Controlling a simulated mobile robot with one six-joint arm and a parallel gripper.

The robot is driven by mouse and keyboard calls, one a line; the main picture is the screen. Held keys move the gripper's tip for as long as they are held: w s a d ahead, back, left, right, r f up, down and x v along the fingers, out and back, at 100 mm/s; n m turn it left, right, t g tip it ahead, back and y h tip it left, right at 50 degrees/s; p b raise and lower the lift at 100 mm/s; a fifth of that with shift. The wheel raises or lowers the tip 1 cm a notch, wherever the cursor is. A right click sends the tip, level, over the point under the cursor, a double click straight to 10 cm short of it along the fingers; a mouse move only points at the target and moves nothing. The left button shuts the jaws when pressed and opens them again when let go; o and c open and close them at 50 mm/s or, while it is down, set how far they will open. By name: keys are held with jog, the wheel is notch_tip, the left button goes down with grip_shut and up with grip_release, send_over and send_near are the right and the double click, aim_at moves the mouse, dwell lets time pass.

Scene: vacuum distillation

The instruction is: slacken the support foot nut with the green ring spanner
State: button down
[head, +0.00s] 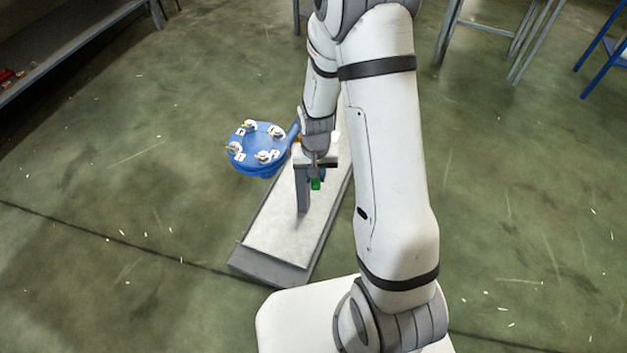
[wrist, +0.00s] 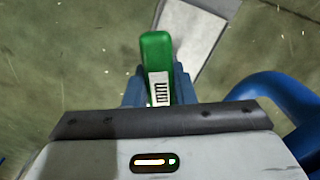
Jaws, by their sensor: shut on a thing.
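The green ring spanner (wrist: 156,52) is in my gripper (wrist: 160,88), which is shut on it. In the wrist view its green end points away from me, with a pale marked label on it. The spanner's ring end is not clear in either view. I cannot make out the support foot nut, and I cannot tell whether the spanner touches it.
A blue round vessel cover (head: 262,140) with several pale clamps stands left of my gripper. A blue pipe (wrist: 285,95) curves close on the right in the wrist view. A pale plinth with grey edges (head: 283,225) lies below. Open green floor (head: 120,240) surrounds it.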

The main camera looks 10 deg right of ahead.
jog(key=shift+r, duration=0.1)
dwell(0.3)
jog(key=shift+s+a+f, duration=0.1)
jog(key=shift+s+f, duration=0.1)
jog(key=shift+s, duration=0.1)
jog(key=shift+f+b, duration=1.75)
jog(key=shift+f, duration=0.1)
jog(key=shift+f+b, duration=1.5)
jog(key=shift+f, duration=0.25)
jog(key=shift+s+d+n, duration=0.15)
jog(key=shift+d+n, duration=0.65)
jog(key=shift+d, duration=0.55)
jog(key=shift+d+f+n, duration=0.1)
jog(key=shift+d+n, duration=0.8)
jog(key=shift+d, duration=0.4)
